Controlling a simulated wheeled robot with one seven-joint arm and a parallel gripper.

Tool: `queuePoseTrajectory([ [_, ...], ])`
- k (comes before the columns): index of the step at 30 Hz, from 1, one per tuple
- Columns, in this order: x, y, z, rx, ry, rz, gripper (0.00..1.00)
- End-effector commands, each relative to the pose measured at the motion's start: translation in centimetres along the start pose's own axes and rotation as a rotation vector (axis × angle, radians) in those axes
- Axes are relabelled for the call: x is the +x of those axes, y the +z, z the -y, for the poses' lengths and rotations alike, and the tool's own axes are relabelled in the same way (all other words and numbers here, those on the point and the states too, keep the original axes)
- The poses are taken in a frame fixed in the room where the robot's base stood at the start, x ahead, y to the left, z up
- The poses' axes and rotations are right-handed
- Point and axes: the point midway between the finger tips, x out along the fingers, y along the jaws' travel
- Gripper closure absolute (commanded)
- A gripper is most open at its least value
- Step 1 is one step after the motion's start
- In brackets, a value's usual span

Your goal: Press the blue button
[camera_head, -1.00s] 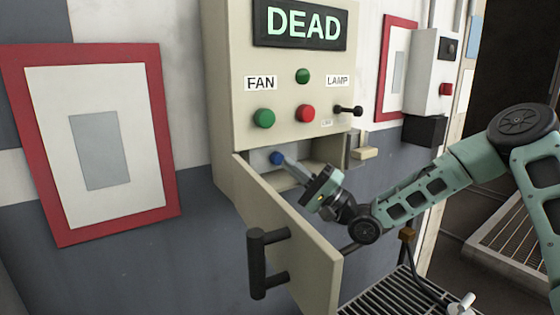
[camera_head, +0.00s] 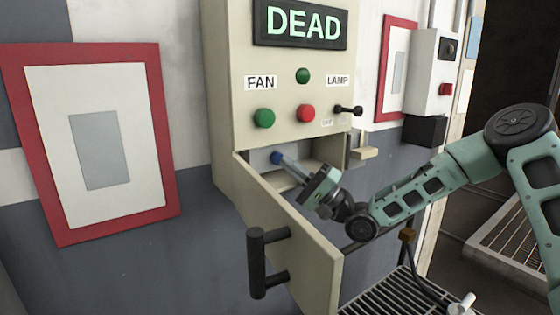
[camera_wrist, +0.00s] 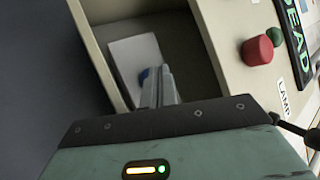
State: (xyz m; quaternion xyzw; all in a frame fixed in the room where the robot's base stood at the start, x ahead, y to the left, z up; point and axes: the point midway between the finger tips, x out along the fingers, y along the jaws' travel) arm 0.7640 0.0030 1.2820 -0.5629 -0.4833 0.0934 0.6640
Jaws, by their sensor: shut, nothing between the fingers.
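The blue button (camera_head: 276,157) sits on a pale plate inside the open lower compartment of the beige control cabinet (camera_head: 235,100). In the wrist view the blue button (camera_wrist: 144,76) shows only partly, beside my fingers. My gripper (camera_head: 283,161) is shut and empty, reaching into the compartment, with its fingertips at the button's right edge. In the wrist view the shut fingers (camera_wrist: 160,75) overlap the button. I cannot tell for certain whether they touch it.
The compartment door (camera_head: 290,235) hangs open below and left of my gripper, with a black handle (camera_head: 268,262). Above are a DEAD display (camera_head: 302,24), a green button (camera_head: 264,118), a red button (camera_head: 306,113) and a black lever (camera_head: 349,110). Compartment walls lie close around my gripper.

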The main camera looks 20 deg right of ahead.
Motion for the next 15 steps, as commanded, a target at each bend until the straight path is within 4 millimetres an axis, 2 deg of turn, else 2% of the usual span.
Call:
queuePoseTrajectory([
  [15,0.57,-0.38,-0.29,-0.003,-0.001,-0.001,1.00],
])
